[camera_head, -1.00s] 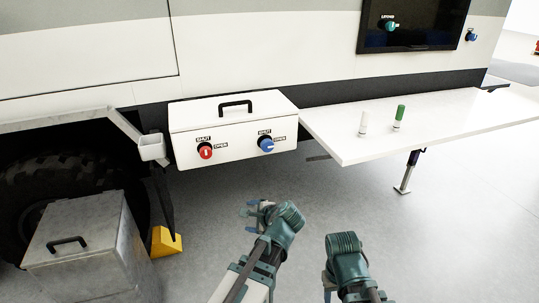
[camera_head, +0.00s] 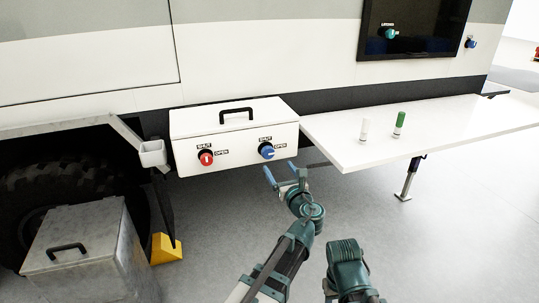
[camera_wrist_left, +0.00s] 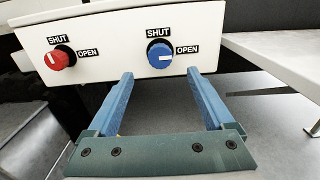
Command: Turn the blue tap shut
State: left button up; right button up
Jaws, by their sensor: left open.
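The blue tap (camera_head: 266,151) is a round knob on the front of a white box (camera_head: 232,162) under the caravan's side. In the left wrist view the blue tap (camera_wrist_left: 160,55) has a white bar lying roughly level, towards the OPEN label at its right; SHUT stands above it. My left gripper (camera_head: 280,170) is open and empty, just below and in front of the tap, apart from it. In the left wrist view its two blue fingers (camera_wrist_left: 160,75) point at the tap, one to each side. My right gripper (camera_head: 329,286) is low in the picture, mostly hidden by its arm.
A red tap (camera_head: 205,157) with the same labels sits left of the blue one. A white shelf (camera_head: 430,128) with two small bottles juts out at the right. A grey box (camera_head: 85,245) and a yellow chock (camera_head: 165,248) stand at the left. The floor in front is clear.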

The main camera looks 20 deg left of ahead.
aim_at(269, 153)
pick_arm(q)
jog(key=x, duration=1)
jog(key=shift+c, duration=0.3)
grip_shut()
